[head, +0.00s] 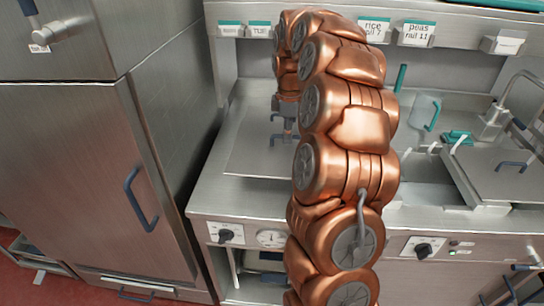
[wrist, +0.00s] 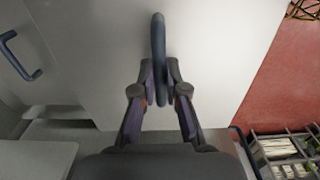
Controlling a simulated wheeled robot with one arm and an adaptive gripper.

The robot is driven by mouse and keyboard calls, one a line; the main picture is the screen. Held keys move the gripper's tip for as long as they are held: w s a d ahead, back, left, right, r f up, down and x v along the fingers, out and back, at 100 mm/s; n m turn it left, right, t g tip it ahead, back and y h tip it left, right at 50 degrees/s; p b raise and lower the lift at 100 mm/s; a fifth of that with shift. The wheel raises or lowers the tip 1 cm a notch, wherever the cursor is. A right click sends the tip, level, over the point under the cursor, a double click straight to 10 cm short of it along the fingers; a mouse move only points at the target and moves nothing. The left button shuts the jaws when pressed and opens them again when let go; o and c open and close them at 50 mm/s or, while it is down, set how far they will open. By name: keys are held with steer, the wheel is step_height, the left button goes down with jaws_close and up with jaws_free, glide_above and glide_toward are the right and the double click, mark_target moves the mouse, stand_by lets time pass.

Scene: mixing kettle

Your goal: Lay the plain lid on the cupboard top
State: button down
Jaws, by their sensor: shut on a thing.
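In the wrist view, my gripper (wrist: 160,92) is shut on the dark blue bar handle (wrist: 158,40) of a broad, pale, plain lid (wrist: 215,65). The handle shows nearly edge-on between the two fingers. The lid fills the middle of this view. In the head view, my copper arm hides much of the centre, and the gripper (head: 288,112) shows only in part at its left edge. A flat steel plate (head: 250,150) with blue handle parts lies below it. I cannot tell whether it is the held lid. I cannot pick out the cupboard top for sure.
A tall steel cabinet (head: 75,160) with a blue handle stands at the left. A second lid (head: 505,178) with a blue handle is at the right. A labelled shelf runs along the back. The wrist view shows red floor (wrist: 275,75) and a divided crate (wrist: 285,152) at the right.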

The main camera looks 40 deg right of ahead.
steer(key=shift+s+f+p, duration=0.1)
steer(key=shift+f+p, duration=1.3)
steer(key=shift+f, duration=3.4)
steer(key=c, duration=1.2)
jaws_free()
steer(key=shift+f, duration=0.1)
step_height(320, 180, up, 11)
steer(key=b, duration=0.2)
steer(key=shift+d+b, duration=0.1)
steer(key=shift+b, duration=0.3)
steer(key=shift+r, duration=0.6)
